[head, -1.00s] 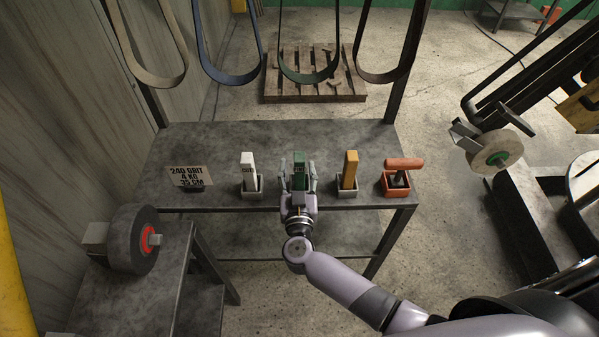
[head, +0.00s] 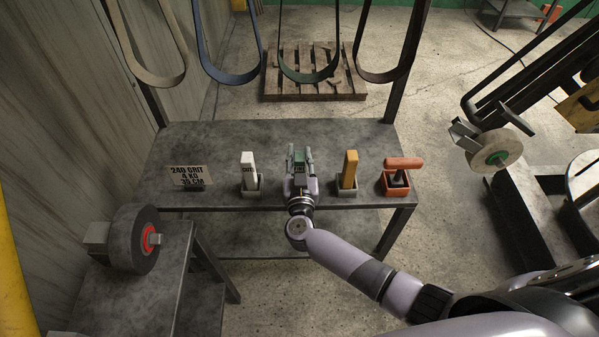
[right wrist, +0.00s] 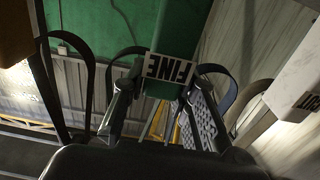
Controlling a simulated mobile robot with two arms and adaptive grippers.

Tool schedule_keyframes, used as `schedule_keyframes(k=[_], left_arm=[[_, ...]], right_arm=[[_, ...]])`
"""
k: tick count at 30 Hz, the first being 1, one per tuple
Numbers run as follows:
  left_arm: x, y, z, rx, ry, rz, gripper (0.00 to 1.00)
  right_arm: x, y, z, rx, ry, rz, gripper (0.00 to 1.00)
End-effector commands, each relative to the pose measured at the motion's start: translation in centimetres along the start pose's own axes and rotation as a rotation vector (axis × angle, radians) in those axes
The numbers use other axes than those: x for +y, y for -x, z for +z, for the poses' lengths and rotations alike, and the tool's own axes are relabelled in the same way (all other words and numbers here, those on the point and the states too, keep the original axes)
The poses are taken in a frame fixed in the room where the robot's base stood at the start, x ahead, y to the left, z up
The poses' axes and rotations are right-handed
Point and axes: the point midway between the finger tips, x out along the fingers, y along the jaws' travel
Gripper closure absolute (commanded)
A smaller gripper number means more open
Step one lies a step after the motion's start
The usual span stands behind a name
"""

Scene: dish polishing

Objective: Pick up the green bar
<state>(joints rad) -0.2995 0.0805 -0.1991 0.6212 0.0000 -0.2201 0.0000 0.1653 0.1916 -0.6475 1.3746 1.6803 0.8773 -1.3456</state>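The green bar (head: 299,168) stands upright near the front edge of the grey workbench (head: 230,145), between a white bar and an orange bar. My right gripper (head: 300,156) reaches in from the front, its fingers close against both sides of the green bar. In the right wrist view the green bar (right wrist: 182,28) appears upside down with a white "FINE" label, and the fingertips of the right gripper (right wrist: 162,85) press in at its labelled end. The foot of the bar is hidden by the gripper. My left gripper is not in view.
A white bar (head: 248,165) and an orange bar (head: 349,168) stand close on either side. An orange-handled tool sits in a red holder (head: 391,186). A sign (head: 190,174) stands at left. Belts, including a blue one (head: 232,78), hang above. The bench behind is clear.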

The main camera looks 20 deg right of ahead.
Motion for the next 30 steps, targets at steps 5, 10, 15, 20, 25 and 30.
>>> schedule_keyframes(k=[5, 10, 15, 20, 25, 30], left_arm=[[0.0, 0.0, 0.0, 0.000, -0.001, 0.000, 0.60], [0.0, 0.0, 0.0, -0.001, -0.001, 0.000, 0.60], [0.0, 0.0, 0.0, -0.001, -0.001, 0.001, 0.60], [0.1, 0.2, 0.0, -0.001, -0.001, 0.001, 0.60], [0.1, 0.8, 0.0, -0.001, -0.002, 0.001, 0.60], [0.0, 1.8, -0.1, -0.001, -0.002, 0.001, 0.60]], right_arm=[[0.0, 0.0, 0.0, 0.000, 0.000, 0.000, 0.88], [0.0, 0.0, -0.1, 0.002, -0.001, 0.000, 0.98], [0.0, 0.0, -0.1, 0.002, -0.001, 0.000, 0.98], [0.0, 0.0, -0.6, 0.002, -0.001, 0.001, 0.98], [0.0, 0.0, -2.5, 0.002, -0.004, 0.001, 0.98], [0.0, 0.0, -6.1, 0.003, -0.006, 0.001, 0.98]])
